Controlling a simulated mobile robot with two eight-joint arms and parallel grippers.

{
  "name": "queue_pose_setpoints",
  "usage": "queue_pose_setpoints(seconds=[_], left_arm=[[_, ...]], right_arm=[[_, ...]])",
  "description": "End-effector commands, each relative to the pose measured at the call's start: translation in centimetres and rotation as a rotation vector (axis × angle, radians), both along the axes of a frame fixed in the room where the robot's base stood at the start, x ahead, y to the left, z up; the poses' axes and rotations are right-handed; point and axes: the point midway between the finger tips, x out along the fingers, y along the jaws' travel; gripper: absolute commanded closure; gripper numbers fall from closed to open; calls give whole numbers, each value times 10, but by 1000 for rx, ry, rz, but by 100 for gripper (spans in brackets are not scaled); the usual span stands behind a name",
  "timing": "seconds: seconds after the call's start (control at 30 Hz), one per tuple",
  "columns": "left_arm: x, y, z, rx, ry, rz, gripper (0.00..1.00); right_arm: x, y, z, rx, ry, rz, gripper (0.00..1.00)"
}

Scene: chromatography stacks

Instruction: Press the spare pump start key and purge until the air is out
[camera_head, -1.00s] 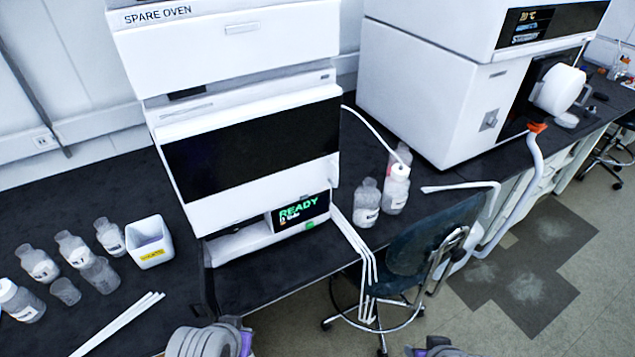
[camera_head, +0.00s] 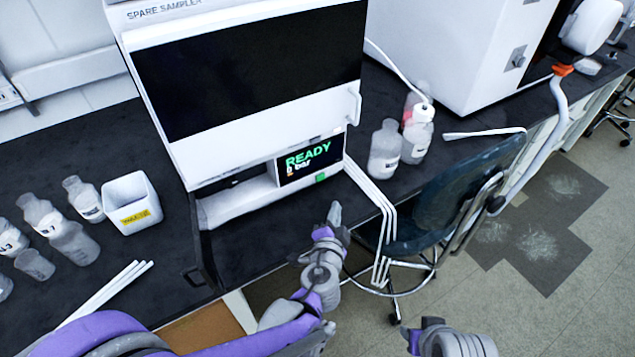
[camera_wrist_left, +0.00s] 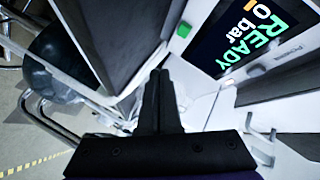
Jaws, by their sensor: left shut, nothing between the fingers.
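The spare stack (camera_head: 265,130) stands on the black bench, with a pump unit at its bottom.
White tubes (camera_head: 375,205) hang over the bench edge right of the pump. Bottles (camera_head: 385,150) stand to its right. A dark chair (camera_head: 450,195) stands close by. At left are a white waste bin (camera_head: 132,204) and several bottles (camera_head: 40,212).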

Motion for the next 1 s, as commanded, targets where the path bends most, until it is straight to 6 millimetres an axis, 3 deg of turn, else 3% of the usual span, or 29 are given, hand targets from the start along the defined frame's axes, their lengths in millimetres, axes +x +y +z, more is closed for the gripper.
queue_pose_setpoints(seconds=[0.1,0.2,0.53,0.77,1.0], left_arm=[[2,-19,-12,27,-25,-52,100],[2,-25,-14,36,-35,-68,100],[2,-25,-13,38,-37,-69,100],[14,-16,-14,38,-37,-67,100],[42,5,-15,38,-35,-65,100]], right_arm=[[0,0,-8,0,3,0,58],[0,0,-9,0,3,0,58],[0,0,-9,0,3,0,58],[0,0,-11,0,4,0,58],[1,0,-18,0,6,0,58]])
